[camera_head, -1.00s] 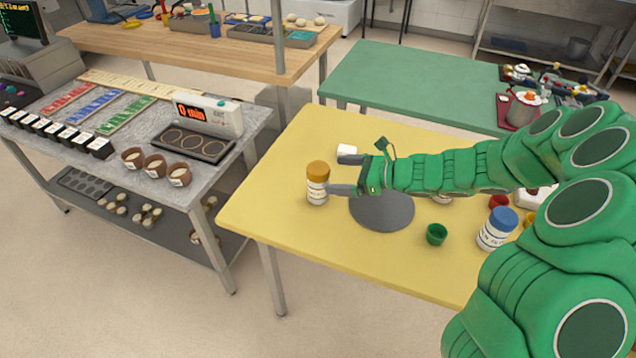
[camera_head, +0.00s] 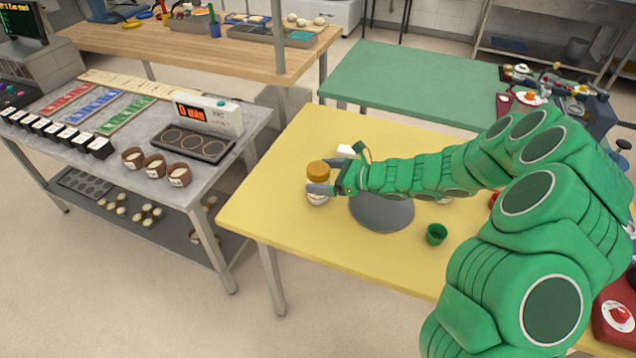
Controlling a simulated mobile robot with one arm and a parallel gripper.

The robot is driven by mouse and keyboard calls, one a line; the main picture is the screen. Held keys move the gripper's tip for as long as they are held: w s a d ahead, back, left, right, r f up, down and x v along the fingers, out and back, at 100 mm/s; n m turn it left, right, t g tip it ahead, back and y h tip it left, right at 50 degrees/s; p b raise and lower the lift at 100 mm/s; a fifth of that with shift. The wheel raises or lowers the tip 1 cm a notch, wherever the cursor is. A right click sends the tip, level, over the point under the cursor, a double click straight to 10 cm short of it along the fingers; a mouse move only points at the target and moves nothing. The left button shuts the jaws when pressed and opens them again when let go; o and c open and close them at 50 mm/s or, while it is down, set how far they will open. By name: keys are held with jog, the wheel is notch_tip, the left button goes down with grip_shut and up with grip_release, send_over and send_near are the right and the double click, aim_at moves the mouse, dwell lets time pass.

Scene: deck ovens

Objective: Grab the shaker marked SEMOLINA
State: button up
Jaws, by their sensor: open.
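A shaker with an orange-brown lid (camera_head: 318,167) and a white labelled body stands upright on the yellow table (camera_head: 262,205), near its left side. Its label is too small and covered to read. My gripper (camera_head: 326,176) is open at the shaker, reaching from the right. One grey finger crosses the front of its body just under the lid, and the other finger is beside or behind it. I cannot tell whether the fingers touch it.
A grey round disc (camera_head: 382,212) lies under my forearm, with a small green cup (camera_head: 436,234) to its right. A small white item (camera_head: 347,150) sits behind the shaker. A grey counter (camera_head: 215,160) stands to the left across a gap.

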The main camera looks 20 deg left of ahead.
jog(key=shift+x, duration=0.85)
jog(key=c, duration=1.2)
